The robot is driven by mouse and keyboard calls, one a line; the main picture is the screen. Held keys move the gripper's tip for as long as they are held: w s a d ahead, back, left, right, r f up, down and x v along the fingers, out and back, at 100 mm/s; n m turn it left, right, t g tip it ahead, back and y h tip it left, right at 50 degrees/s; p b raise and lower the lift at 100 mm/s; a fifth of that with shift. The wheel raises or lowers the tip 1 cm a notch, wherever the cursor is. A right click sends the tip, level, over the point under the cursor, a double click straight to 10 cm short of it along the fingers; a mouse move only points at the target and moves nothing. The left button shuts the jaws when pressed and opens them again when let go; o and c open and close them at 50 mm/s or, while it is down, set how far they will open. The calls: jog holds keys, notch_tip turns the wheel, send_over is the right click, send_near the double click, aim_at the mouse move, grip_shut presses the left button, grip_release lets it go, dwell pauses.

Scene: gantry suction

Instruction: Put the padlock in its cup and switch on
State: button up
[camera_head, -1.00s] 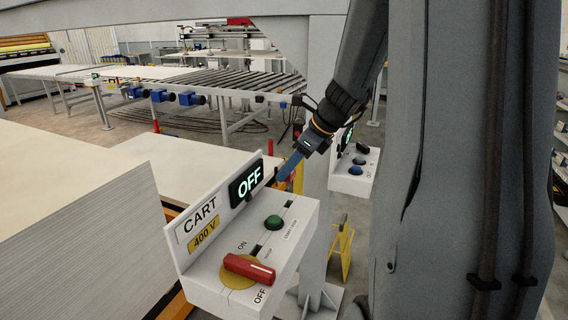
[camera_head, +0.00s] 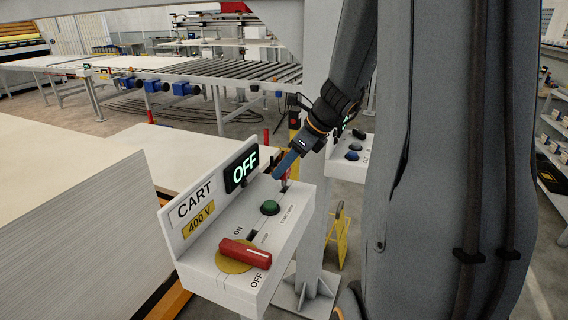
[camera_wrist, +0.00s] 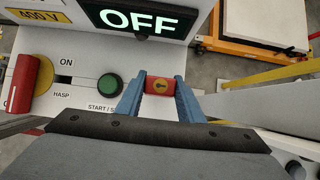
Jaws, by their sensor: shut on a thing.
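My gripper (camera_wrist: 158,90) is shut on the red padlock (camera_wrist: 160,86), whose brass keyhole disc faces the wrist camera. In the head view my gripper (camera_head: 281,171) is over the far end of the white CART switch box (camera_head: 208,279), and a little red of the padlock (camera_head: 285,184) shows beside the blue fingers. I cannot tell whether the padlock touches the box. The green button (camera_head: 270,207) is beside the slot marked HASP. The display (camera_head: 241,169) reads OFF. I cannot make out the cup.
A second white control box (camera_head: 350,166) with a blue button stands behind my gripper. A grey post (camera_head: 315,225) rises beside the CART box. Stacked pale boards (camera_head: 75,215) are at the left. A yellow stand (camera_head: 340,238) is on the floor.

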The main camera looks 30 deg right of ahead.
aim_at(289, 173)
jog(key=shift+f, duration=0.1)
jog(key=shift+f+b, duration=1.3)
jog(key=shift+f, duration=0.7)
jog(key=o, duration=1.2)
jog(key=shift+r, duration=0.15)
jog(key=v, duration=0.7)
jog(key=shift+s+d+r+b, duration=0.15)
jog(key=shift+s+r+b, duration=0.05)
jog(key=shift+b, duration=0.15)
